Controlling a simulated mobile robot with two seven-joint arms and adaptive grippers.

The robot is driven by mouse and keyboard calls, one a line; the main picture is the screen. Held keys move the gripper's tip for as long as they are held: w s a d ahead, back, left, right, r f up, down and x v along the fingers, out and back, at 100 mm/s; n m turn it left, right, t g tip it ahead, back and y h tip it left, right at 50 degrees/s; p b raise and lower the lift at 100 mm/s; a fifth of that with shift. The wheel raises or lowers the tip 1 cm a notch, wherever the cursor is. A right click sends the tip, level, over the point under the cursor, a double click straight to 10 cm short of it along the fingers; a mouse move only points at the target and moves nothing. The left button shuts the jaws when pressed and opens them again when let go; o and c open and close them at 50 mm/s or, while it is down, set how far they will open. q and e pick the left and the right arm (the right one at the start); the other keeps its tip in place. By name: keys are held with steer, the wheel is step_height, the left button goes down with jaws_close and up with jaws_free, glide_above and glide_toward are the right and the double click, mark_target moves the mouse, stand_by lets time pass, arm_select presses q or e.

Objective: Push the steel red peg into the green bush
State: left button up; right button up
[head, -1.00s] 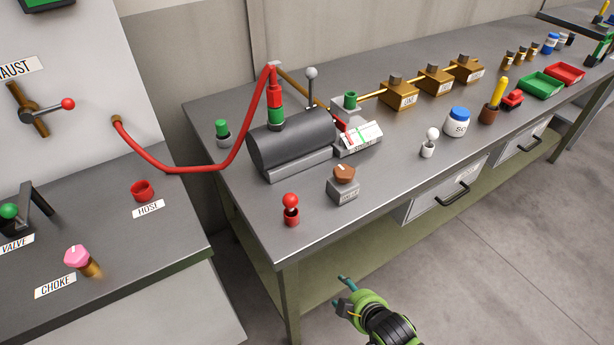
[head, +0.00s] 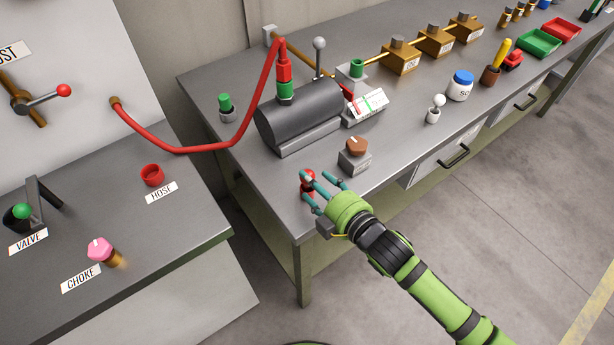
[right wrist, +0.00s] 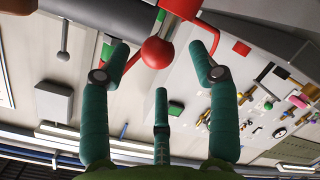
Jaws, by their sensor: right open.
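A red peg with a ball top (head: 307,174) stands near the front corner of the grey bench. My right gripper (head: 316,184) is open, with its teal fingers around or just beside the peg and partly hiding it; I cannot tell whether they touch. In the right wrist view a red ball (right wrist: 157,53) lies between the spread fingertips (right wrist: 160,64). Green bush-like parts show on the small grey block (head: 357,68), under the red hose end on the tank (head: 286,89), and in a grey cup (head: 225,103). My left gripper is not in view.
A dark cylindrical tank (head: 300,114) and a brown-knobbed grey block (head: 355,158) stand behind the gripper. A red hose (head: 244,125) arcs from the left panel to the tank. A white ball-topped peg (head: 434,112) stands further right. Bare bench lies left of the peg.

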steer(key=shift+p+x, duration=0.45)
steer(key=shift+x, duration=1.55)
jaws_close()
steer(key=shift+r, duration=0.1)
